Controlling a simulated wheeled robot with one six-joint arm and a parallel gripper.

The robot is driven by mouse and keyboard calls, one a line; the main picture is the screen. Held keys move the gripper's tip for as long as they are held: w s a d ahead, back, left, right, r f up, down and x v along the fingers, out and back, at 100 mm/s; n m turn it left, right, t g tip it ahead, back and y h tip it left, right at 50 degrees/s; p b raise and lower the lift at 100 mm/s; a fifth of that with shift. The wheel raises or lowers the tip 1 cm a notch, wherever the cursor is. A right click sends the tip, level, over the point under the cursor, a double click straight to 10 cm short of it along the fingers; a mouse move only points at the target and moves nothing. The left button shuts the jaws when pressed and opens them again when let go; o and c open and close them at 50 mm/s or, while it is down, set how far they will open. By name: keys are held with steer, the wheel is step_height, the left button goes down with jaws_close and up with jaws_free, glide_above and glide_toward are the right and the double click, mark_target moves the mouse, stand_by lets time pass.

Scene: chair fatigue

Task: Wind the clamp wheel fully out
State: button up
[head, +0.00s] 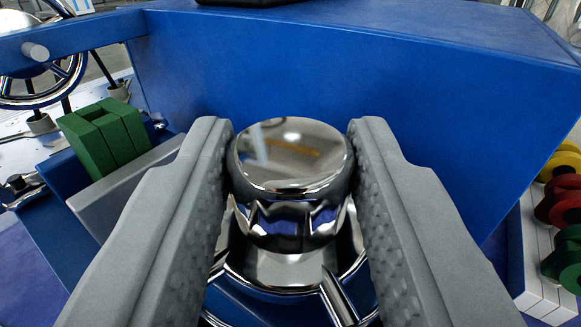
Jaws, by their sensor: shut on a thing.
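A chrome wheel (345,298) lies below my gripper, with a ring and spokes partly showing. A polished round chrome knob (290,160) stands up above its middle. My gripper (291,150) is shut on this knob, with one grey padded finger on each side. The fingers hide much of the wheel's rim. A second chrome spoked wheel (72,80) shows at the upper left, cut by the frame edge. I cannot tell from this view which wheel is the clamp wheel.
A large blue housing (400,75) stands just beyond the fingertips. Green blocks (103,137) sit at the left, near a blue bar (85,35). Red, yellow and green round pieces (563,208) stand at the right edge.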

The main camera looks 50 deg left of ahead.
steer(key=o, duration=1)
steer(key=shift+c, duration=0.2)
steer(key=shift+d, duration=0.1)
steer(key=v, duration=1.7)
steer(key=shift+d, duration=0.15)
steer(key=shift+s, duration=0.1)
